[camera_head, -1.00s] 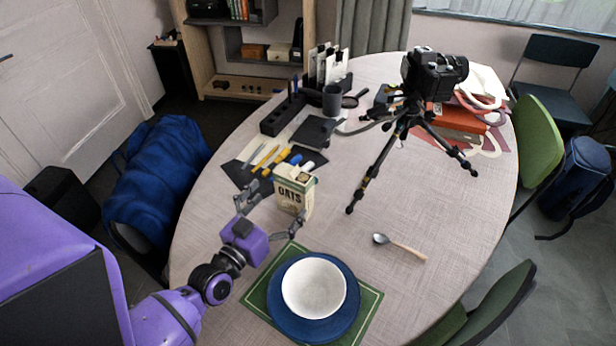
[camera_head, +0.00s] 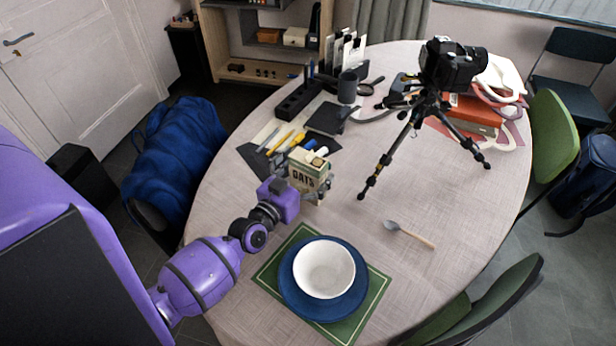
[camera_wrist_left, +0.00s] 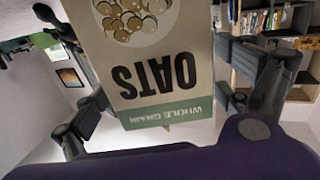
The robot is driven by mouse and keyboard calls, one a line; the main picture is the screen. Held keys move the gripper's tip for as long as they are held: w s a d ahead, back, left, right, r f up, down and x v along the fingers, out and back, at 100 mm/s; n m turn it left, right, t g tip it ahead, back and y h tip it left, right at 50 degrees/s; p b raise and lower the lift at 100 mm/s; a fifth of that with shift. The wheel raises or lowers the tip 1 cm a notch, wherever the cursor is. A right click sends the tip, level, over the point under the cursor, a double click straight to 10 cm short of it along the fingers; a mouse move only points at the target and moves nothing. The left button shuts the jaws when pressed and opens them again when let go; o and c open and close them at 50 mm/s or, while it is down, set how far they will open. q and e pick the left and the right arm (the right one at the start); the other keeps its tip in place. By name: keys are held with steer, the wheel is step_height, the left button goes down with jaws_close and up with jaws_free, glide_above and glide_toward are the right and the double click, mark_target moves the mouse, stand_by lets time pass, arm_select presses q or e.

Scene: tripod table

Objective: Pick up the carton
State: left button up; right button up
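The carton (camera_head: 306,172) is a cream and green oats box standing upright on the table, its front facing my left arm. My left gripper (camera_head: 303,180) has one finger on each side of it, and both seem to press on its sides. In the left wrist view the carton (camera_wrist_left: 155,65) fills the middle, its lettering upside down, with dark finger links along both edges. Its base is partly hidden and I see no clear gap under it. My right gripper is not in view.
A blue plate (camera_head: 290,297) with a white bowl (camera_head: 324,268) lies on a green placemat (camera_head: 375,300) in front. A spoon (camera_head: 410,235) and a camera tripod (camera_head: 395,150) are to the right. Pens (camera_head: 281,141) and a black organizer (camera_head: 298,98) are behind the carton.

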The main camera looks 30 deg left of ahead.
arm_select(q)
steer(key=c, duration=1.1)
steer(key=shift+r, duration=0.1)
steer(key=shift+c, duration=0.7)
steer(key=shift+r, duration=0.1)
steer(key=shift+c, duration=0.2)
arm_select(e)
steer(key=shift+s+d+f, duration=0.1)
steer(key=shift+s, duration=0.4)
